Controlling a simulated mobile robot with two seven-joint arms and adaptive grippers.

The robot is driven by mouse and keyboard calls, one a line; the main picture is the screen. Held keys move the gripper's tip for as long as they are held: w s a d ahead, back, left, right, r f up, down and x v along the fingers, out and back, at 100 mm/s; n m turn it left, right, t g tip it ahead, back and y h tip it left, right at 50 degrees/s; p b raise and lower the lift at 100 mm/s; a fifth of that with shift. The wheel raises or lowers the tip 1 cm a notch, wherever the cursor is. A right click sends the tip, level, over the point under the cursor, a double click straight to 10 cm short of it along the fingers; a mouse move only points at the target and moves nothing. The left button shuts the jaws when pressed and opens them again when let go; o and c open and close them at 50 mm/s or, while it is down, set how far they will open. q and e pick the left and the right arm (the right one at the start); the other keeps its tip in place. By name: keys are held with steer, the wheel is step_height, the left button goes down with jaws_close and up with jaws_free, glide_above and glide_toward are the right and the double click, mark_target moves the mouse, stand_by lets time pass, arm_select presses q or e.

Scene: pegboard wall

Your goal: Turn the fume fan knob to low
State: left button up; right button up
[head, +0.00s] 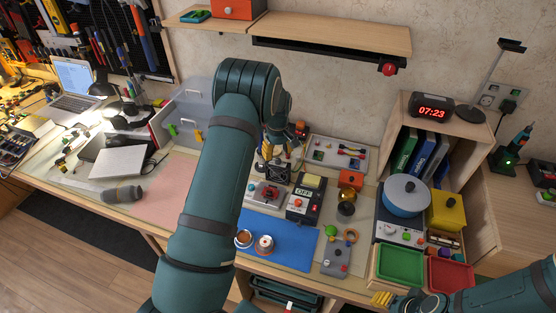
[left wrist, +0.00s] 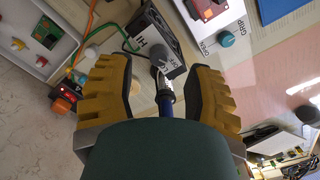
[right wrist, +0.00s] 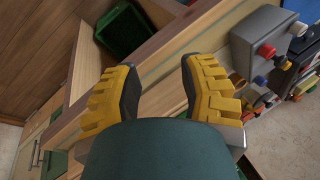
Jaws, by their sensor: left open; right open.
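The fume fan is a black box (left wrist: 152,32) in the left wrist view, marked HI and LO, with a grey knob (left wrist: 158,59) on its face. The exact pointing of the knob is too small to tell. In the head view the fan (head: 272,174) stands on the bench, partly behind my left arm. My left gripper (head: 284,146) is open above and behind it; in its wrist view the fingertips (left wrist: 165,66) lie either side of the knob, without clear contact. My right gripper (head: 383,298) is open and empty at the bench's front right; its fingers (right wrist: 158,62) also show.
Beside the fan are a red-topped device (head: 266,194) and a black meter (head: 304,203). A blue mat (head: 290,238) lies in front. A blue pot (head: 405,198), green bin (head: 400,268) and red bin (head: 450,275) stand right. A dark blue rod (left wrist: 165,103) shows between the left fingers.

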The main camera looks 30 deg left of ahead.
mark_target(278, 159)
arm_select(q)
steer(key=shift+f, duration=1.8)
steer(key=shift+c, duration=0.4)
jaws_close()
